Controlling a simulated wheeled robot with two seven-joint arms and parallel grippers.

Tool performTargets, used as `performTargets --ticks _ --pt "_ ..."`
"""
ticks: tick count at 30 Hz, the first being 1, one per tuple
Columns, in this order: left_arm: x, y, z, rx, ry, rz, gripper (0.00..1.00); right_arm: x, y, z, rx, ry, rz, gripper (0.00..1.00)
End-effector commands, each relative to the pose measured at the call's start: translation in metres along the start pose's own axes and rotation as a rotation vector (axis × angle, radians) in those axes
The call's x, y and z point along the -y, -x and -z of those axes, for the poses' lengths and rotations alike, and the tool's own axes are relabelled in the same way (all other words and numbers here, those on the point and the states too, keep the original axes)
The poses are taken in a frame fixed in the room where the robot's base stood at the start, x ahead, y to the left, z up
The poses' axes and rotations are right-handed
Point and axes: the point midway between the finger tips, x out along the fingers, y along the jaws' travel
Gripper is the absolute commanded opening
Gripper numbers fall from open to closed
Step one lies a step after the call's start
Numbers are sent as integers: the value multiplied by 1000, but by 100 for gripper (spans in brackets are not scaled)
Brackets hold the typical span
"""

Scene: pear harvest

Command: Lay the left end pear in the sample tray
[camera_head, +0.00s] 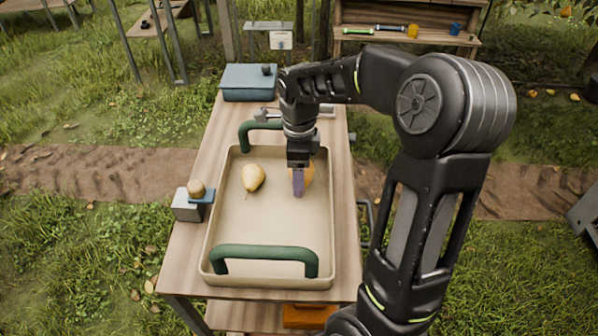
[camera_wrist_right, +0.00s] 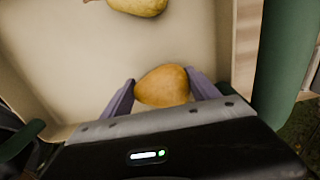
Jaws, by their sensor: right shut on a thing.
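The beige sample tray (camera_head: 232,262) with two green handles lies on a wooden table. A yellow pear (camera_head: 252,177) lies in its left half; it also shows at the top edge of the right wrist view (camera_wrist_right: 138,5). My right gripper (camera_head: 298,188) points down over the tray's right half. Its purple fingers are shut on a second yellow pear (camera_head: 309,174), which sits between the fingertips in the right wrist view (camera_wrist_right: 162,86). The fingers partly hide this pear in the head view. I cannot tell whether it touches the tray floor. My left gripper is out of view.
A blue box (camera_head: 248,83) stands at the table's back. A small grey device (camera_head: 187,206) with a round tan item (camera_head: 196,188) sits at the left edge. The tray's front green handle (camera_head: 265,254) rises above its rim. The tray's front half is clear.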

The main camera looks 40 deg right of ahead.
Motion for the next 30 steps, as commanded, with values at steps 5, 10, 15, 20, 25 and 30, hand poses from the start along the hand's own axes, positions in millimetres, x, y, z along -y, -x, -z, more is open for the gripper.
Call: performTargets --ticks 5,10,15,20,25,30 --pt "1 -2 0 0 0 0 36 0 -3 0 0 0 0 22" --pt "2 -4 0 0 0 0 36 0 -6 0 0 0 0 22" --pt "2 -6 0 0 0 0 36 0 -8 0 0 0 1 22" --pt "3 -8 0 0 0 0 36 0 -11 0 0 0 1 22" --pt "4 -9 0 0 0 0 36 0 -13 0 0 0 1 22" --pt "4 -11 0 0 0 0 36 0 -16 0 0 0 1 22"
